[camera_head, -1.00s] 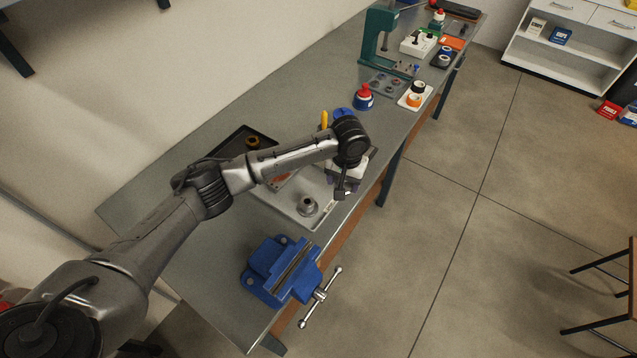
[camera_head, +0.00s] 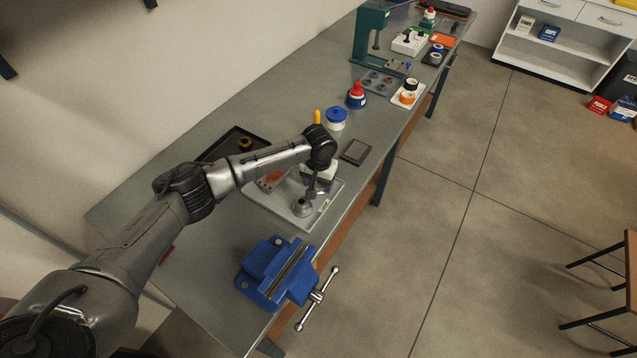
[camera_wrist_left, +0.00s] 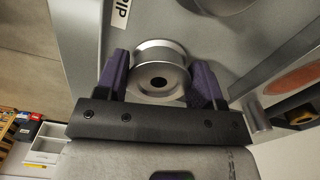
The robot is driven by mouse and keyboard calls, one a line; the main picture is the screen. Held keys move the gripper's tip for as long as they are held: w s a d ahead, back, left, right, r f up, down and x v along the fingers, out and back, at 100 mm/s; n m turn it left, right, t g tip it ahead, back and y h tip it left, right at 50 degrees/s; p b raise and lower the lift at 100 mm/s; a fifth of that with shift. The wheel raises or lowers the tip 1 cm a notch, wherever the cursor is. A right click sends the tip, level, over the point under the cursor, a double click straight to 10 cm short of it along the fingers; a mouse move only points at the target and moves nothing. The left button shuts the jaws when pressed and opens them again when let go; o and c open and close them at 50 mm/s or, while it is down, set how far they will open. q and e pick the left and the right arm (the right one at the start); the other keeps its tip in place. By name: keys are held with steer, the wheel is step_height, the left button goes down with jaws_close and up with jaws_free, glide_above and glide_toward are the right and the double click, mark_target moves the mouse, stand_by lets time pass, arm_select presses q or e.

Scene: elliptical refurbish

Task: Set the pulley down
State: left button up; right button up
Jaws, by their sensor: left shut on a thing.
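My left gripper (camera_head: 314,187) is over the right part of the shallow grey tray (camera_head: 268,216) on the bench. It is shut on a small silver pulley, which sits between the two purple fingers in the left wrist view (camera_wrist_left: 158,72). The pulley is grooved, with a dark centre hole. In the head view the pulley is small and partly hidden by the gripper. A round metal part (camera_head: 302,208) stands in the tray just beside it. I cannot tell whether the pulley touches the tray. My right gripper is not in view.
A blue vise (camera_head: 270,270) stands in front of the tray. A dark tray (camera_head: 225,145) lies behind my arm. A blue-lidded jar (camera_head: 336,118), a red-capped bottle (camera_head: 356,95) and a flat dark plate (camera_head: 355,152) are farther along the bench. A green press (camera_head: 370,40) stands beyond.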

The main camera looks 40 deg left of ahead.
arm_select(q)
steer(key=shift+f, duration=0.2)
steer(key=o, duration=1)
steer(key=shift+r, duration=0.15)
step_height(320, 180, up, 12)
steer(key=shift+p, duration=0.9)
